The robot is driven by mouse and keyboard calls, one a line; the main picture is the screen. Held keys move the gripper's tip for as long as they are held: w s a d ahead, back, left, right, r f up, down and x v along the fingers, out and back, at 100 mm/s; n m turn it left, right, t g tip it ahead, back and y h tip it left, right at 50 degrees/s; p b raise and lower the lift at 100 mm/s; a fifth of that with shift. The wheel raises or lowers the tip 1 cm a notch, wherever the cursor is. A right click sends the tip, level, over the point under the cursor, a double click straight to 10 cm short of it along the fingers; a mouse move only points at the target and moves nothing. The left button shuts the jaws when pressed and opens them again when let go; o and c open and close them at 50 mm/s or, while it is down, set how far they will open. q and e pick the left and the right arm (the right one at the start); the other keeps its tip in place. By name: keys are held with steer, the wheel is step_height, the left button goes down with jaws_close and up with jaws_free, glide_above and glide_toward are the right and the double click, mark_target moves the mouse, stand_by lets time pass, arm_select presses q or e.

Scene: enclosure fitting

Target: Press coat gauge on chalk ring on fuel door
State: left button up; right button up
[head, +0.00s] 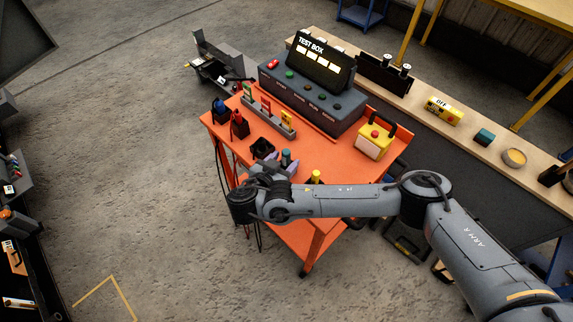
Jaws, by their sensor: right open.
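My right gripper (268,168) is at the front left part of the orange cart (330,158), largely hidden by my own wrist. It is open. Close to it are a dark square holder (262,147), a teal-topped cylinder (286,157) and a purple piece (295,165); I cannot tell whether the gripper touches any of them. I cannot pick out the coat gauge for sure. No fuel door or chalk ring can be made out. My left gripper is not in view.
A dark test box (315,98) stands at the cart's back. A rack with coloured tags (268,118) and red and blue items (239,124) are at left. A wooden bench (412,101) runs behind.

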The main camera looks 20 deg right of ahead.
mark_target(289, 152)
steer(key=shift+w+a+x, duration=0.1)
steer(key=shift+w+x, duration=0.05)
steer(key=shift+x, duration=1.15)
steer(key=shift+w+a+x, duration=0.1)
steer(key=shift+w+x, duration=0.05)
steer(key=shift+x, duration=1.15)
steer(key=shift+r, duration=0.15)
jaws_close()
